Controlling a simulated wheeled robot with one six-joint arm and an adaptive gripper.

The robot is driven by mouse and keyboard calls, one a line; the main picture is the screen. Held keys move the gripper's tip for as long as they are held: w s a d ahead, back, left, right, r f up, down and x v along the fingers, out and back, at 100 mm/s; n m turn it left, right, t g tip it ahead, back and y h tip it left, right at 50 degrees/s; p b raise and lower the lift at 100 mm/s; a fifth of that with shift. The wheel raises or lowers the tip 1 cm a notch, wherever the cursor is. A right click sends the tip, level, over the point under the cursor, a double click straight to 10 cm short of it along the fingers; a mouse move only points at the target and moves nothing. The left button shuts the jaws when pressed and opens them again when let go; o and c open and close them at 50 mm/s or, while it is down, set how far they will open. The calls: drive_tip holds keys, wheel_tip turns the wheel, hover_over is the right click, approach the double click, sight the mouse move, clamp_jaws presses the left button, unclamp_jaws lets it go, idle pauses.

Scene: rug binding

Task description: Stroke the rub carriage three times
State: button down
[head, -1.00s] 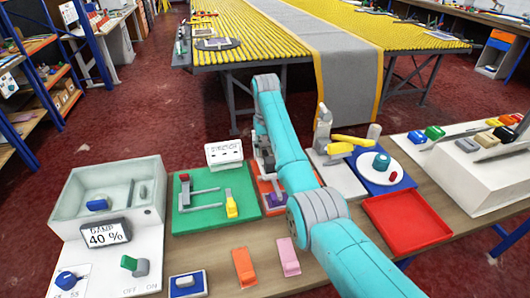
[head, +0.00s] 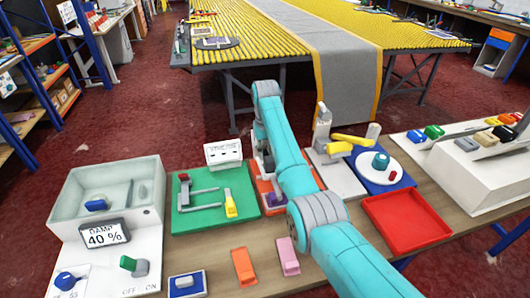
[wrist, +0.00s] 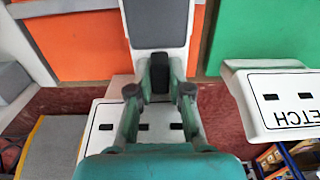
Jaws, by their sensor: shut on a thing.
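In the wrist view a white carriage with a grey top (wrist: 158,24) lies over an orange plate (wrist: 75,45). I take it for the rub carriage. A dark upright grip piece (wrist: 160,74) is at its near end. My gripper (wrist: 159,90) is shut on this piece, one finger on each side. In the head view my teal arm hides most of the carriage and the gripper. Only a strip of the orange plate (head: 264,186) and a purple part (head: 275,199) show beside the arm.
A green board (head: 215,210) with a yellow slider and a small sign (head: 223,153) stand left of the arm. A display reading 40 % (head: 105,234) is farther left. A red tray (head: 407,222) and a blue mat (head: 408,184) with a white disc are right.

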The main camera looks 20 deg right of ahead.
drive_tip(key=d, duration=1.3)
drive_tip(key=shift+d, duration=0.15)
drive_tip(key=c, duration=1.1)
unclamp_jaws()
drive_tip(key=shift+d, duration=0.15)
wheel_tip(320, 180, up, 12)
